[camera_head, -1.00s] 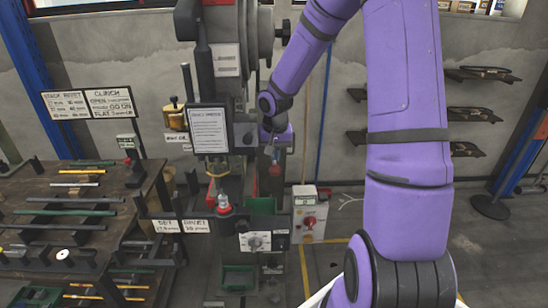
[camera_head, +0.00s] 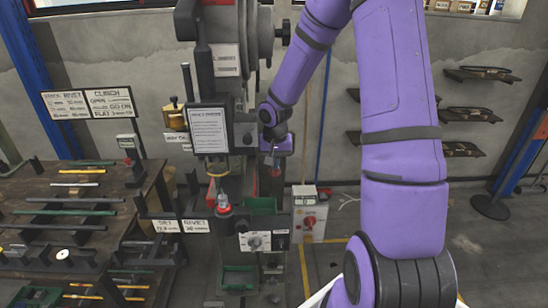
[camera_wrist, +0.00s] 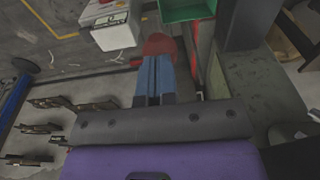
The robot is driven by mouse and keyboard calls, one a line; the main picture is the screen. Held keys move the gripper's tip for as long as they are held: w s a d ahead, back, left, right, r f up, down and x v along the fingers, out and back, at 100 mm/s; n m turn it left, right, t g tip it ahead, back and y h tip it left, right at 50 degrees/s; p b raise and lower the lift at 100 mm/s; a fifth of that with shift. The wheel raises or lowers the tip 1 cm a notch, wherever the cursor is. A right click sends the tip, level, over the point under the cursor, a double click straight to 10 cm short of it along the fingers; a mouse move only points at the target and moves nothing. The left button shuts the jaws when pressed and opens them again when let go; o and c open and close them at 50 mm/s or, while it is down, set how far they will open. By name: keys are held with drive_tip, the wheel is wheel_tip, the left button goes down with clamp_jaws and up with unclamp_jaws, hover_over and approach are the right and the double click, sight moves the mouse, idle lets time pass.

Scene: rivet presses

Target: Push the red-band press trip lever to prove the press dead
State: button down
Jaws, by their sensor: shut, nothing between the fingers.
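The press (camera_head: 228,85) stands at the middle of the head view, with a printed sheet on its front. A red knob (camera_head: 276,171), which looks like the trip lever's end, is just below my gripper (camera_head: 275,160). In the wrist view the red knob (camera_wrist: 160,44) is right at the tips of my shut, empty fingers (camera_wrist: 154,62). I cannot tell whether they touch it. The lever's shaft is mostly hidden. A red strip (camera_wrist: 194,40) runs beside the fingers. I cannot tell whether it is the press's red band.
A green bin (camera_head: 262,206) and a dial box (camera_head: 255,241) are below the gripper. A white box with a red switch (camera_head: 310,222) stands to the right. A red-based fitting (camera_head: 223,207) sits on the press. A workbench with rods (camera_head: 70,210) is at left.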

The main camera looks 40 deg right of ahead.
drive_tip(key=shift+f, duration=0.2)
drive_tip(key=shift+s+a+f, duration=0.1)
drive_tip(key=shift+s+f, duration=0.05)
drive_tip(key=shift+f, duration=1.5)
